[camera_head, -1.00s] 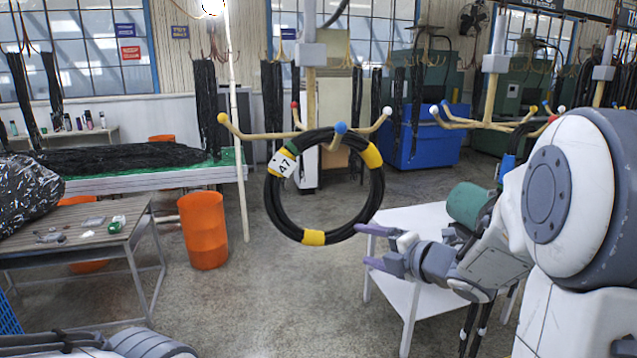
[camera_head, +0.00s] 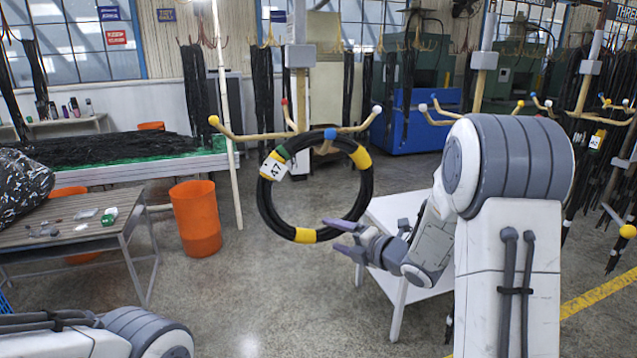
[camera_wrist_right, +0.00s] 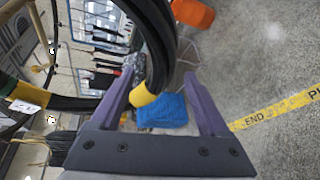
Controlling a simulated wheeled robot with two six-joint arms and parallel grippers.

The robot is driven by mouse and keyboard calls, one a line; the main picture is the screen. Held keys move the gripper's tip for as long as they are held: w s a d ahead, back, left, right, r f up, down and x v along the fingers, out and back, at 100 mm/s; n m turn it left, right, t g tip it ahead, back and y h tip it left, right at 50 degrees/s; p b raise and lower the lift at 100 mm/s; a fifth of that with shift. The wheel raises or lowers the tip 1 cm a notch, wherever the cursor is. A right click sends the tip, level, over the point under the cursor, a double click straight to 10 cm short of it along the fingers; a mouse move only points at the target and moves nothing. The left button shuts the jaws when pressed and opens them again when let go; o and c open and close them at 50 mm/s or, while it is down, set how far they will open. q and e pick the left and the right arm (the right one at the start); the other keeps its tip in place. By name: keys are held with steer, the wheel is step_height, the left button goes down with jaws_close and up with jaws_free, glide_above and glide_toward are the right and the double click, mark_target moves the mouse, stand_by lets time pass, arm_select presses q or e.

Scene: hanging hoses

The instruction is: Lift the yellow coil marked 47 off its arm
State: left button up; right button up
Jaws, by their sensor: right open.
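The coil marked 47 (camera_head: 266,203) is a ring of black hose with yellow bands, a green band and a white tag. It hangs on the blue-tipped arm (camera_head: 325,147) of a rack. My right gripper (camera_head: 329,236) is open at the coil's lower right, its fingertips overlapping the hose in the picture. In the right wrist view, the coil (camera_wrist_right: 158,62) and a yellow band show between the open fingers (camera_wrist_right: 159,78), closer to the left finger. I cannot tell whether they touch. My left gripper is out of view.
A white table (camera_head: 390,212) stands behind my right gripper. An orange bin (camera_head: 196,220) and a work table (camera_head: 80,235) are at left. Other rack arms with red, yellow and white tips (camera_head: 377,109) spread around the coil. Open floor lies below it.

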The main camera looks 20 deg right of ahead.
steer(key=shift+w+a+f, duration=0.1)
steer(key=shift+w+a, duration=0.1)
steer(key=shift+w, duration=0.15)
jaws_close()
stand_by(0.8)
stand_by(0.4)
